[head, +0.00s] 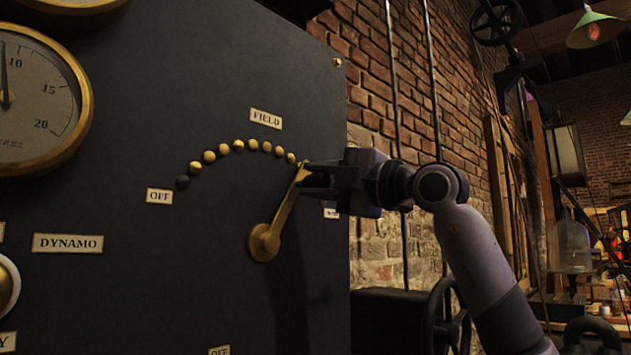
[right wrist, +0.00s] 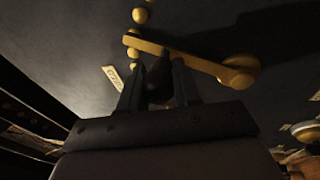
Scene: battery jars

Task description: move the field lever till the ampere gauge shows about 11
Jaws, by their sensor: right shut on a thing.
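The brass field lever (head: 282,215) turns on a round pivot on the dark panel and slants up to the right. Its tip is near the right end of an arc of brass studs (head: 238,146), under the FIELD label (head: 266,118). My right gripper (head: 304,177) is shut on the lever near its tip. The right wrist view shows the lever (right wrist: 190,58) across my fingertips (right wrist: 158,68). The ampere gauge (head: 40,110) is cut off at the left edge. Its needle points almost straight up, a little short of 10. My left gripper is out of view.
An OFF label (head: 159,196) sits at the arc's left end, and a DYNAMO label (head: 68,243) is below the gauge. Another label at the arc's right end is partly hidden by my gripper. A handwheel (head: 447,318) stands right of the panel.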

